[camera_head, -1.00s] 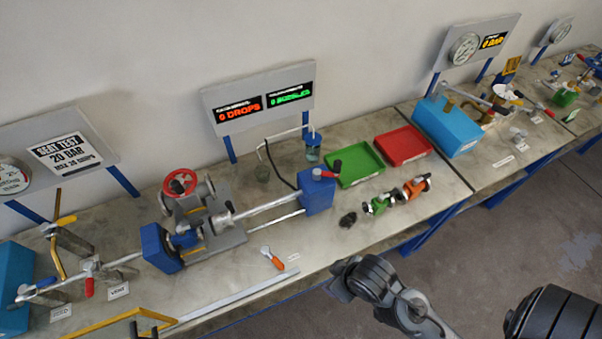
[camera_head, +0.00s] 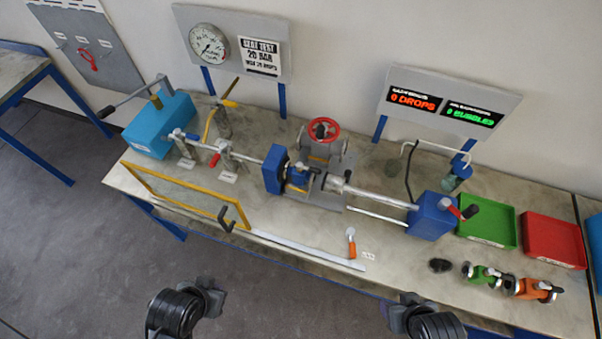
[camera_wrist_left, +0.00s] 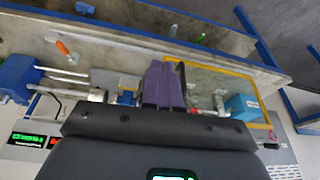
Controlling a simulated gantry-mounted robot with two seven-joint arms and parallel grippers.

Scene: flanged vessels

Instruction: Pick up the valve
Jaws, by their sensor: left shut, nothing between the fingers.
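Green valve (camera_head: 485,275) and orange valve (camera_head: 533,290) lie side by side at the bench's right front in the head view. A blue-bodied valve (camera_head: 299,177) sits in the test rig between blue end blocks, partly hidden by the rig. It shows small in the left wrist view (camera_wrist_left: 127,98). My left gripper (camera_wrist_left: 164,68) shows purple fingers, shut and empty, in the left wrist view, in front of the bench and apart from every valve. In the head view, only dark parts of my two arms show at the bottom; no right fingertips can be made out.
A yellow-framed guard (camera_head: 150,176) with a black handle (camera_head: 226,219) stands along the bench's front left. Green tray (camera_head: 487,232) and red tray (camera_head: 552,244) stand behind the loose valves. A blue pump box (camera_head: 160,125) is at left.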

